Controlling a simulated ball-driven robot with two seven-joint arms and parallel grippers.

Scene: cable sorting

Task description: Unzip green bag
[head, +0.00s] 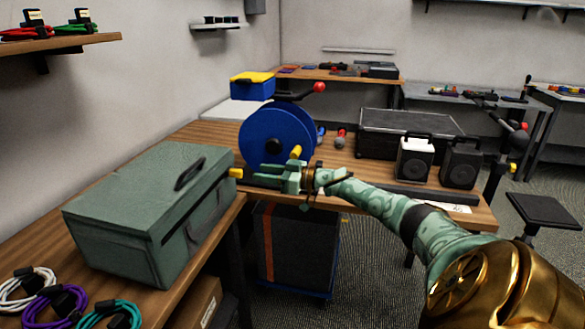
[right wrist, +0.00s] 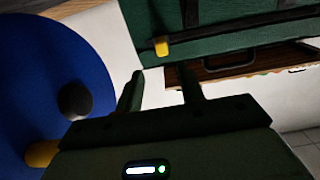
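The green bag (head: 150,205) is a closed, boxy case with a dark handle on top, standing on the wooden bench at the left. A yellow zip pull (head: 235,173) sticks out at its right upper edge. In the right wrist view the bag (right wrist: 225,28) fills the top, with the yellow pull (right wrist: 161,46) on its dark zip line. My right gripper (head: 272,178) points left at the pull, a short way off. In the right wrist view its fingers (right wrist: 160,76) are apart and empty, with the pull just beyond the gap. My left gripper is not in view.
A blue cable reel (head: 272,135) stands on the table behind my right gripper; it also shows close at left in the right wrist view (right wrist: 40,80). Coiled cables (head: 70,300) lie in front of the bag. Speakers (head: 413,158) and a black case (head: 400,128) stand farther right.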

